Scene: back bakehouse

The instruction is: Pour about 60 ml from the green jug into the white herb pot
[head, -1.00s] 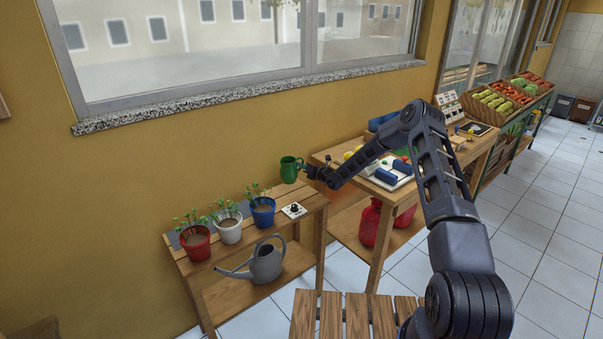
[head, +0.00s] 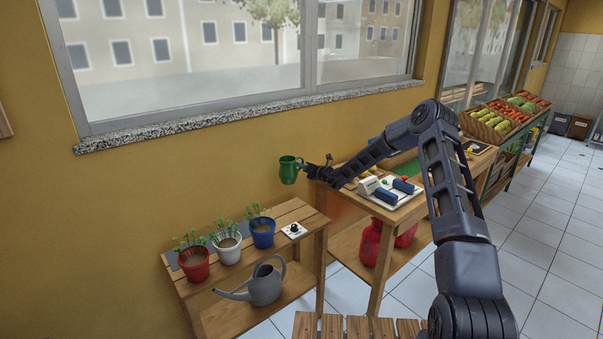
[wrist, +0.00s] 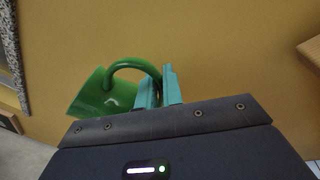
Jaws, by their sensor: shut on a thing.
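The green jug (head: 288,170) is in the air above the right end of the potting bench, upright in the head view. My gripper (head: 308,170) is shut on its handle, to the right of the jug. In the wrist view the jug (wrist: 101,95) and its looped handle show, with the teal fingers of my gripper (wrist: 159,88) closed at the handle. What the jug holds cannot be made out. The white herb pot (head: 228,251) stands on the bench, between the red pot and the blue pot, with brown soil and green sprouts, lower left of the jug.
The red pot (head: 195,267) and blue pot (head: 263,235) flank the white one closely. A small white plate with a black knob (head: 294,230) lies right of them. A grey watering can (head: 264,286) stands on the lower shelf. The wall and window sill (head: 240,115) are behind.

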